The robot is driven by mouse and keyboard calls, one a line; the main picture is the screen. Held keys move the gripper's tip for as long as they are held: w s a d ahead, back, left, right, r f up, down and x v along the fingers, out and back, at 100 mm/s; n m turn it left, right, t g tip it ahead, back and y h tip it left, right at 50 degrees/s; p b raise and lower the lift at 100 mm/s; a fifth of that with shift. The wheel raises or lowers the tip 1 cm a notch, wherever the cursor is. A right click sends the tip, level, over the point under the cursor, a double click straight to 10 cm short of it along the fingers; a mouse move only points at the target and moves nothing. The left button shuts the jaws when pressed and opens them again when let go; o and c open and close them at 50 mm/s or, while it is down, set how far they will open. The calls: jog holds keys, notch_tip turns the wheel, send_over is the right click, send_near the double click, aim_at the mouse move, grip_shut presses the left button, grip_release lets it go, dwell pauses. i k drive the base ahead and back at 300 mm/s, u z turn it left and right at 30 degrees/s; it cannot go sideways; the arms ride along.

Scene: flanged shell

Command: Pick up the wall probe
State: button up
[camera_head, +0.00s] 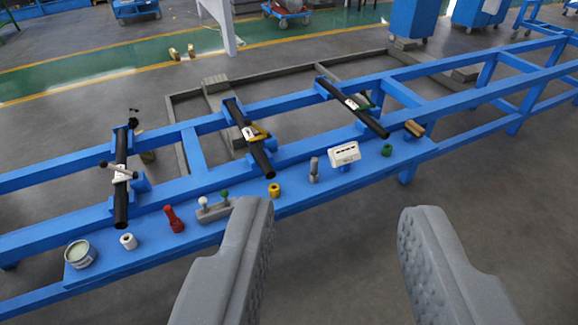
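My gripper (338,212) is open and empty, its two grey padded fingers wide apart in the foreground. Beyond it, a blue shelf (235,222) on a blue frame holds a row of small items. I cannot tell for certain which is the wall probe. A small grey upright piece (314,170) stands between the fingers in the picture, farther off, and may be it. A white box with dark marks (345,154) is just right of it. A yellow ring (274,190) is to its left. The gripper touches none of these.
Also on the shelf are a tin (80,254), a white roll (128,241), a red tool (173,219), a grey block with knobs (214,209), a green ring (387,150) and a brass-coloured piece (415,129). Black pipes (120,178) lie across the frame behind.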

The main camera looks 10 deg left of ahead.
aim_at(314, 167)
jog(key=z, duration=0.4)
jog(key=i, duration=2.4)
jog(key=u, duration=0.8)
